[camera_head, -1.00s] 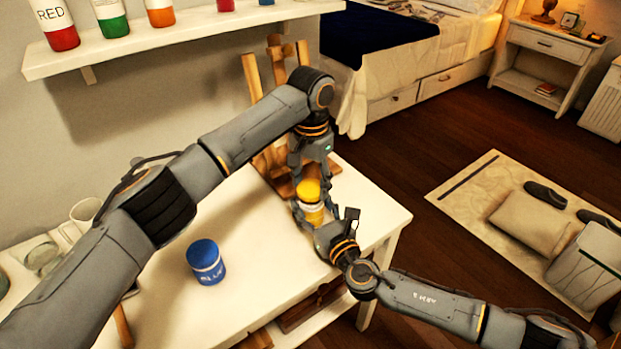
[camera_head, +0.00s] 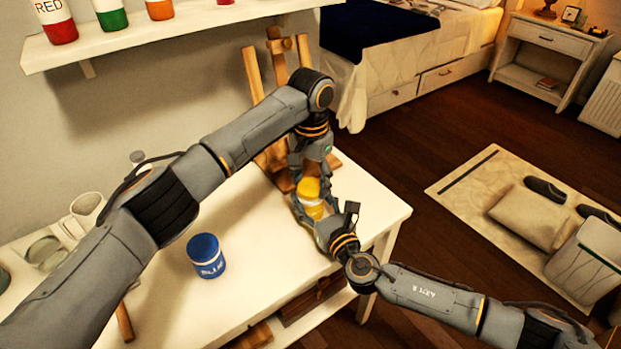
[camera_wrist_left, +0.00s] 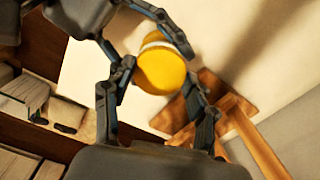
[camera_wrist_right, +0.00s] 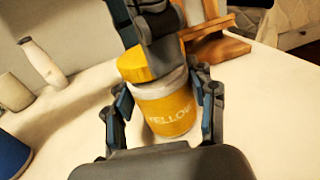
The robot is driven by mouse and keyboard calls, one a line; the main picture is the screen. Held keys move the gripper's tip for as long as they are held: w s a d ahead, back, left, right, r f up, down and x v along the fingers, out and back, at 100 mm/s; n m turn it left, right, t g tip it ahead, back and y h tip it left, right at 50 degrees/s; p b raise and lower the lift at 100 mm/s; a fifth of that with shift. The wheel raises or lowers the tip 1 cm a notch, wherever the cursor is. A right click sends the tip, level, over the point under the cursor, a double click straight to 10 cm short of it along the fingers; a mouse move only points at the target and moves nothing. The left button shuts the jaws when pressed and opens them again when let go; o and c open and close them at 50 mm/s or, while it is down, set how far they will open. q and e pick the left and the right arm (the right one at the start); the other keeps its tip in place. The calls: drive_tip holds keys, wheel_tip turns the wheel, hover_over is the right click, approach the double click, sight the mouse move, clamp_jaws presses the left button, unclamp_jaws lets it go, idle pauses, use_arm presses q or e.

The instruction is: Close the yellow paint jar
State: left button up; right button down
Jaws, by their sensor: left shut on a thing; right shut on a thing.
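The yellow paint jar (camera_wrist_right: 168,112) stands upright near the right end of the white table, its label facing the right wrist camera. It also shows in the head view (camera_head: 314,210). My right gripper (camera_wrist_right: 160,97) is shut around the jar's body. The yellow lid (camera_wrist_left: 167,70) is at the jar's top, gripped by my left gripper (camera_head: 309,180) from above. In the right wrist view, the lid (camera_wrist_right: 140,64) looks shifted left of the white rim, partly hidden by my left fingers. I cannot tell whether it is seated.
A blue paint jar (camera_head: 206,257) stands on the table (camera_head: 262,240), left of the yellow one. A wooden easel (camera_head: 270,100) stands close behind my grippers. Cups (camera_head: 84,208) are at the table's left. A shelf (camera_head: 180,35) with several jars hangs above.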

use_arm(q)
drive_tip(key=shift+f, duration=0.35)
